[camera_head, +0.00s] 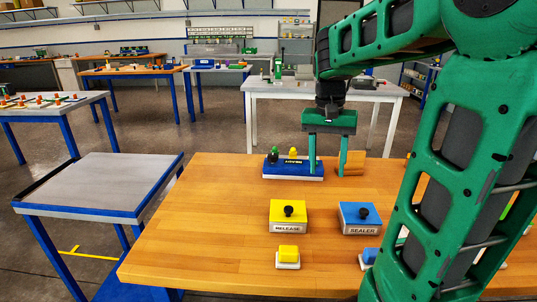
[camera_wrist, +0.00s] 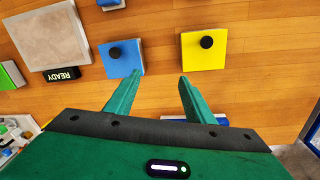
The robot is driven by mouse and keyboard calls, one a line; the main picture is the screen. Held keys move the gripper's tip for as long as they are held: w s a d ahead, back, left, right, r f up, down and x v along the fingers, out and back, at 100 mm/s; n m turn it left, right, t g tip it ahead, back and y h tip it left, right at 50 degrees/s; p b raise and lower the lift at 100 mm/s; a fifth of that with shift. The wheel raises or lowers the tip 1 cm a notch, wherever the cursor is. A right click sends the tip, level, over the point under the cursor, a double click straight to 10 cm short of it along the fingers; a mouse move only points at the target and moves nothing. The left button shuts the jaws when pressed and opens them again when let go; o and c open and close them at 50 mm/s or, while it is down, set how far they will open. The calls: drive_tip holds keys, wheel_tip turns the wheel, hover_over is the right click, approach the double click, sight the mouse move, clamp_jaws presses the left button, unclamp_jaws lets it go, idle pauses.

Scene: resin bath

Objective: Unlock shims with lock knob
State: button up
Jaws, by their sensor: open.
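My gripper (camera_head: 327,172) is open and empty, pointing down over the far part of the wooden table. A blue block on a light base (camera_head: 292,172) stands beside its left finger, carrying a dark green peg (camera_head: 274,155), a yellow peg (camera_head: 293,153) and a dark label too small to read. An orange-brown block (camera_head: 352,163) is by the right finger; I cannot tell whether they touch. In the wrist view the fingers (camera_wrist: 160,76) have bare wood between their tips. I cannot tell which part is the lock knob or the shims.
A yellow-lidded RELEASE box (camera_head: 289,213) and blue-lidded SEALER box (camera_head: 360,216), each with a black knob, stand nearer. A yellow block on a white base (camera_head: 288,257) sits in front. The wrist view shows a beige panel (camera_wrist: 70,35) by a READY sign (camera_wrist: 62,74). The table's left part is clear.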

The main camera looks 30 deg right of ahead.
drive_tip(key=w+d+r+m, duration=0.1)
drive_tip(key=w+m, duration=0.1)
drive_tip(key=w, duration=0.6)
drive_tip(key=w+d+r+m, duration=0.1)
drive_tip(key=w+r, duration=0.1)
drive_tip(key=w, duration=0.7)
drive_tip(key=m, duration=0.3)
hover_over(272, 155)
wheel_tip(272, 155, down, 2)
drive_tip(key=f, duration=0.1)
drive_tip(key=shift+y, duration=0.4)
wheel_tip(272, 155, down, 10)
drive_tip(key=shift+w, duration=0.1)
